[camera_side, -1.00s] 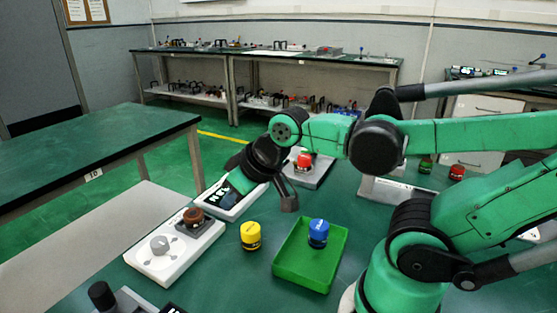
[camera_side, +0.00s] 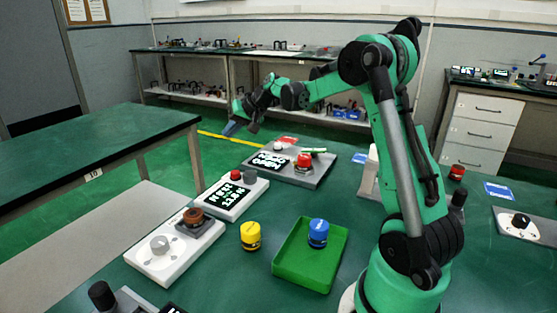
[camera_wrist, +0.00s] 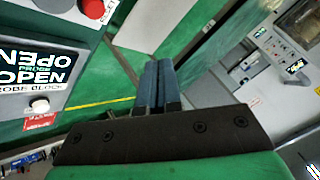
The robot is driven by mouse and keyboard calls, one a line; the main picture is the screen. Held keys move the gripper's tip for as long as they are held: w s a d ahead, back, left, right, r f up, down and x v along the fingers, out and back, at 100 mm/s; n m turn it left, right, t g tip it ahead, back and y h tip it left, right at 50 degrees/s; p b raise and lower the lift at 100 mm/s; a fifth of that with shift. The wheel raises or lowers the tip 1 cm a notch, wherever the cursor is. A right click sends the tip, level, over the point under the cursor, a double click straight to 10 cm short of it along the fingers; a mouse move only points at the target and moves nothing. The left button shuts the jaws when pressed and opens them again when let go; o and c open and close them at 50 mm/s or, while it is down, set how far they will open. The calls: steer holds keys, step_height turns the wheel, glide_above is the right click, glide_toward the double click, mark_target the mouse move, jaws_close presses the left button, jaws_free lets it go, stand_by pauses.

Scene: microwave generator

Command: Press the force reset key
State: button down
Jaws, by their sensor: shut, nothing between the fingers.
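No label reading "force reset" can be made out, so I cannot tell which key it is. A grey panel (camera_side: 322,172) at the back of the green table has a display, a red button (camera_side: 304,160) and a small white button (camera_side: 278,147) beside a red label. In the wrist view this panel's display reads "OPEN", with the white button (camera_wrist: 40,104) below it and the red button (camera_wrist: 92,8) at the top edge. My gripper (camera_side: 229,129) is shut and empty, raised above and left of that panel, touching nothing. Its blue-grey fingers (camera_wrist: 158,68) are together.
A white panel (camera_side: 213,209) with a display, a red button and a grey knob stands nearer. Another white panel (camera_side: 150,262) has a brown knob. A yellow jar (camera_side: 250,237) and a green tray (camera_side: 300,284) holding a blue jar (camera_side: 318,233) stand in front.

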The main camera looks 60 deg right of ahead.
mark_target(238, 173)
steer(key=shift+w+d+f, duration=0.15)
steer(key=shift+d+f, duration=0.15)
steer(key=shift+d, duration=0.5)
steer(key=shift+f, duration=0.15)
steer(key=shift+f, duration=4.25)
steer(key=shift+f, duration=0.15)
steer(key=shift+f, duration=0.3)
steer(key=shift+f, duration=0.5)
steer(key=shift+r, duration=0.95)
